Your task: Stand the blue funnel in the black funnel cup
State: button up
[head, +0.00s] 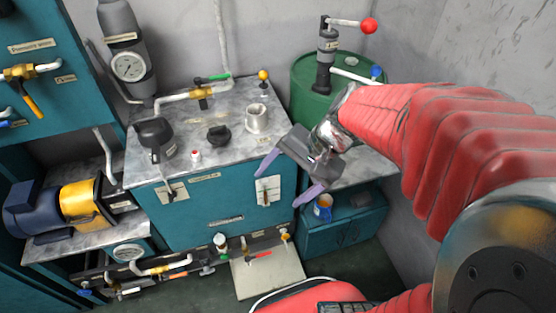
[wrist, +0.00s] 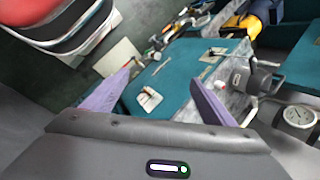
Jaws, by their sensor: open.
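My gripper (head: 284,187) is open and empty, in front of the right part of the teal tank and above the floor. Its purple fingers also show in the wrist view (wrist: 160,78), with nothing between them. A small blue piece (head: 376,72) shows by the pump spout at the green drum; it is too small to tell whether it is the funnel. A black cup-like piece (head: 155,131) stands at the left of the tank's grey top, apart from my gripper. It also shows in the wrist view (wrist: 262,80). I cannot tell for sure that it is the funnel cup.
The grey tank top (head: 190,125) bears a metal neck (head: 257,118), a black knob (head: 219,135) and valves. A green drum (head: 307,88) with a hand pump stands behind my arm. An orange and blue can (head: 322,208) sits on the low cabinet at right.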

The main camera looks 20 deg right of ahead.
jog(key=s+a+r+n+t+h, duration=0.1)
jog(key=s+r+n+t+h, duration=0.1)
jog(key=s+r+n+h, duration=0.3)
jog(key=shift+s+a+r+n+t, duration=0.25)
jog(key=shift+s+r+n, duration=0.3)
jog(key=shift+r+n, duration=1.45)
